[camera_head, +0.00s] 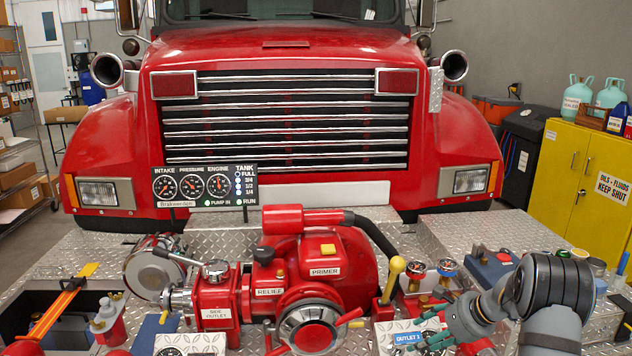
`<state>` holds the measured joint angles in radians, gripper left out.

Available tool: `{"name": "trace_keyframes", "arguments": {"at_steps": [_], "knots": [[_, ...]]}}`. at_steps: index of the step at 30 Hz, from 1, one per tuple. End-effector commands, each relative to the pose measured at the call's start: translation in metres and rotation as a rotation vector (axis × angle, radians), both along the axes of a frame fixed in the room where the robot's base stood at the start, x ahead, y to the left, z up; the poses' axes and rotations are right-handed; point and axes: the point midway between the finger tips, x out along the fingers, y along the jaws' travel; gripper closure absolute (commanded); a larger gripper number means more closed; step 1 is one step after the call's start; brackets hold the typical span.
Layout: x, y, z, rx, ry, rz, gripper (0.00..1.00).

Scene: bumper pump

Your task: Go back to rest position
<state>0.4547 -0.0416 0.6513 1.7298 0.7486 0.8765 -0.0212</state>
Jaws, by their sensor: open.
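My gripper (426,332) is at the lower right, at the end of my dark grey arm. Its greenish fingers point left and are spread apart, with nothing seen between them. It is over the front right of the pump deck, close to the blue "OUTLET 2" label (407,338). I cannot tell whether the fingers touch anything there. A yellow-knobbed lever (393,278) stands just left of and behind the gripper. The red pump (322,268) with its "PRIMER" label fills the middle of the deck. What lies under my gripper and arm is partly hidden.
A gauge panel (205,187) stands behind the pump at left. Red and blue knobs (432,268) rise behind my gripper. A blue box (489,269) and other items crowd the right. Bare tread plate (480,232) lies behind, before the red truck (285,100).

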Motion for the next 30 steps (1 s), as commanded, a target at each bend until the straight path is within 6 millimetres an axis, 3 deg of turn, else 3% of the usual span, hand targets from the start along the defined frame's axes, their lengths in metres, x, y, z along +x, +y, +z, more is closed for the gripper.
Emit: {"name": "trace_keyframes", "arguments": {"at_steps": [6, 12, 30], "knots": [[0.018, 0.019, -0.036, 0.0, 0.003, 0.001, 0.44], [0.03, 0.029, -0.057, 0.0, 0.001, 0.0, 0.44], [0.035, 0.033, -0.063, -0.001, -0.001, -0.002, 0.44]]}}
